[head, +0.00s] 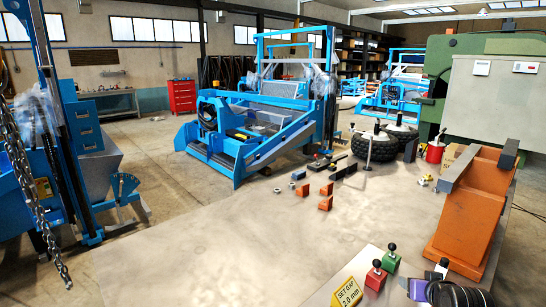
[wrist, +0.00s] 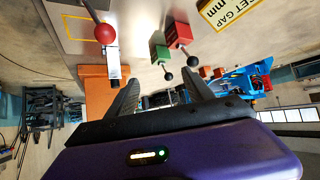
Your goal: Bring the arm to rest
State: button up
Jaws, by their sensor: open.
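My gripper (wrist: 162,82) shows in the wrist view with its two dark fingers apart and nothing between them. Part of my purple and black arm end shows at the lower right of the head view; its fingers are not clear there. Beyond the fingers in the wrist view are a red block (wrist: 179,35) and a green block (wrist: 160,53), each with a black ball knob. In the head view the red block (head: 375,279) and the green block (head: 391,262) stand side by side on a pale surface, apart from the gripper.
A yellow "SET GAP 2.0 mm" sign (head: 347,293) stands left of the blocks. An orange stand (head: 464,215) with dark bars rises close behind my arm end. A red ball (wrist: 105,33) on a pale part is near the fingers. The table's left half (head: 200,250) is clear.

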jog(key=s+a+t, duration=0.6)
jog(key=s+a, duration=0.8)
jog(key=s, duration=0.4)
jog(key=s+a+r+n+y, duration=0.1)
jog(key=s+a, duration=0.2)
jog(key=s, duration=0.8)
jog(key=s+a+r+n+y+b, duration=0.1)
jog(key=s+a, duration=0.2)
jog(key=s, duration=0.7)
jog(key=s+a+r+n+g+y+b, duration=0.1)
jog(key=s+a, duration=0.2)
jog(key=s, duration=0.8)
jog(key=shift+s+a+r, duration=0.25)
jog(key=shift+s+a, duration=0.05)
jog(key=shift+a, duration=0.1)
